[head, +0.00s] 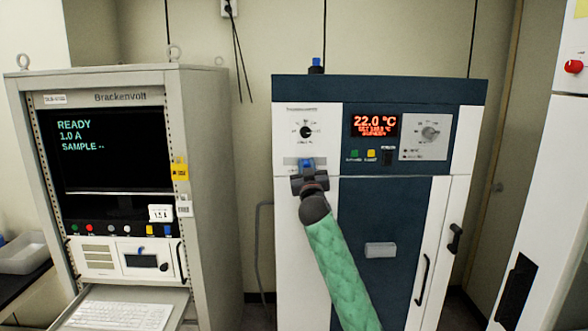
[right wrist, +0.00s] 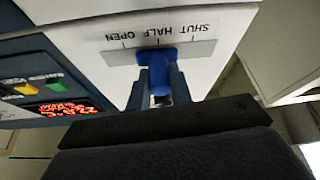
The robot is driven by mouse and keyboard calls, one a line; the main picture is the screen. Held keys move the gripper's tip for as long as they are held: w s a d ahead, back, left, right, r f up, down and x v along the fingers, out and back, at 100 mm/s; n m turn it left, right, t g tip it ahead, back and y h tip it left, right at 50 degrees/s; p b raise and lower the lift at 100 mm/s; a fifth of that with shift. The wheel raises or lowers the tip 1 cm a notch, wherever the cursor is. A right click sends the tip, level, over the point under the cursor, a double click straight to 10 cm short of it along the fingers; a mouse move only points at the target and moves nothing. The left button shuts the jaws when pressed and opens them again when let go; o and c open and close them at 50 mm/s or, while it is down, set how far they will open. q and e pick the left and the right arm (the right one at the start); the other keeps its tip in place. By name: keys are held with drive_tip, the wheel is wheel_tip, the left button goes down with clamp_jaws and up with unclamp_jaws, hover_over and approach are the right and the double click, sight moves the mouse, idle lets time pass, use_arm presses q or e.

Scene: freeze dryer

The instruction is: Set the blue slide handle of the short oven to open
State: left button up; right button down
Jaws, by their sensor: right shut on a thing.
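The short oven (head: 380,88) is the white and dark blue cabinet with a red 22.0 °C display. Its blue slide handle (head: 306,163) sits at the left of its front panel, under a black knob. In the right wrist view the handle (right wrist: 157,58) stands by the middle of an upside-down scale (right wrist: 200,48) marked SHUT, HALF and OPEN, at about HALF. OPEN lies to the left there and SHUT to the right. My right gripper (head: 308,174) is shut on the handle, with a finger on each side (right wrist: 160,84). My left gripper is out of view.
A grey instrument rack (head: 210,180) with a dark screen stands at the left, with a keyboard (head: 118,315) on its pulled-out shelf. A white cabinet (head: 545,200) stands at the right. The oven door has black handles (head: 422,280).

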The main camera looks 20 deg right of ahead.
drive_tip(key=d, duration=0.1)
drive_tip(key=s+d, duration=0.1)
drive_tip(key=d, duration=0.1)
drive_tip(key=shift+d+f, duration=0.1)
drive_tip(key=shift+d, duration=0.35)
drive_tip(key=c, duration=1.5)
unclamp_jaws()
drive_tip(key=shift+o, duration=1.2)
drive_tip(key=shift+d, duration=0.1)
drive_tip(key=shift+s, duration=0.1)
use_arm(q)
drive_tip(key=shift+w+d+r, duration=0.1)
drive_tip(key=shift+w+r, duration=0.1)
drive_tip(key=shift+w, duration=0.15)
